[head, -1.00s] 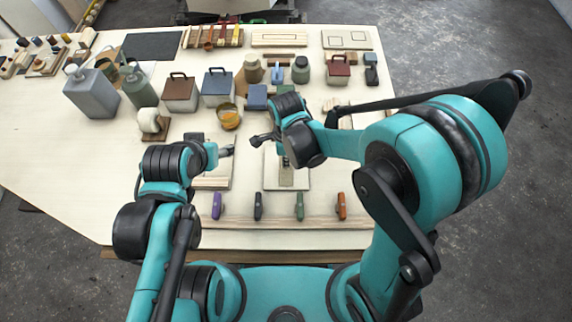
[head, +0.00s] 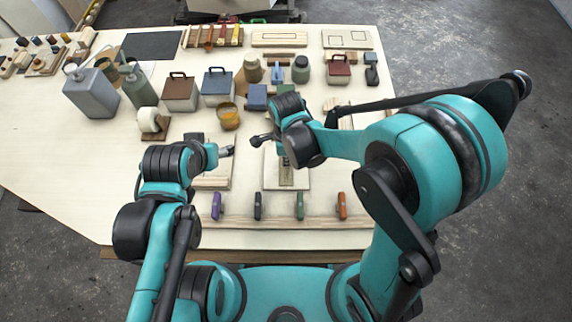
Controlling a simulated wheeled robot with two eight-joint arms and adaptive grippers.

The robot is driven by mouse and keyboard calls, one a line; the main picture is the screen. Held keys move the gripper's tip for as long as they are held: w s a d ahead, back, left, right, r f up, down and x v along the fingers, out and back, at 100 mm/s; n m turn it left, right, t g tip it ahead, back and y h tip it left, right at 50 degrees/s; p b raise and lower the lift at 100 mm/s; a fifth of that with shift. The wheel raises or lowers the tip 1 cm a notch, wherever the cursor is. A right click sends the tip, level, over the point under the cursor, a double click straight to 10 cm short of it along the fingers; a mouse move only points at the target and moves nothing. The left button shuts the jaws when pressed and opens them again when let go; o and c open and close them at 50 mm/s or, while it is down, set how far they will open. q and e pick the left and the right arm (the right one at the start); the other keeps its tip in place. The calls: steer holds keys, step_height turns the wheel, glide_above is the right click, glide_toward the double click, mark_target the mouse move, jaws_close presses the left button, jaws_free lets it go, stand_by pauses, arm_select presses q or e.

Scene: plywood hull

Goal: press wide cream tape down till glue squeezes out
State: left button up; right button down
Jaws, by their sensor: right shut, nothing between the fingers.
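A pale panel (head: 271,178) lies at the front middle of the table, with a narrow brownish strip (head: 286,181) on it. My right wrist hides the far end of the strip. I cannot tell whether cream tape or squeezed-out glue shows there. A cream roll (head: 148,120) sits on a small wooden stand at the left. My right gripper (head: 256,140) is shut and empty, over the panel's far left part; contact cannot be judged. My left gripper (head: 228,150) is just left of it, near another pale board (head: 216,179); its fingers are too small to read.
Purple, black, green and orange tools (head: 299,206) line the front edge. Lidded boxes (head: 180,94), jars (head: 300,69) and an amber cup (head: 228,117) stand behind the grippers. The table's left front is clear.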

steer(key=shift+f+b, duration=0.85)
stand_by(1.7)
steer(key=shift+r+p, duration=2.65)
steer(key=shift+r, duration=0.9)
steer(key=shift+d, duration=0.15)
steer(key=s+d+r+n+t+b, duration=0.1)
steer(key=s+d+n+t+b, duration=0.1)
steer(key=d+n+b, duration=0.3)
steer(key=s+d+r+n+t+b, duration=0.2)
steer(key=d+n+t+b, duration=0.3)
steer(key=d+n, duration=0.7)
steer(key=shift+s+d+n, duration=0.3)
steer(key=shift+s+n, duration=0.2)
steer(key=shift+s, duration=0.1)
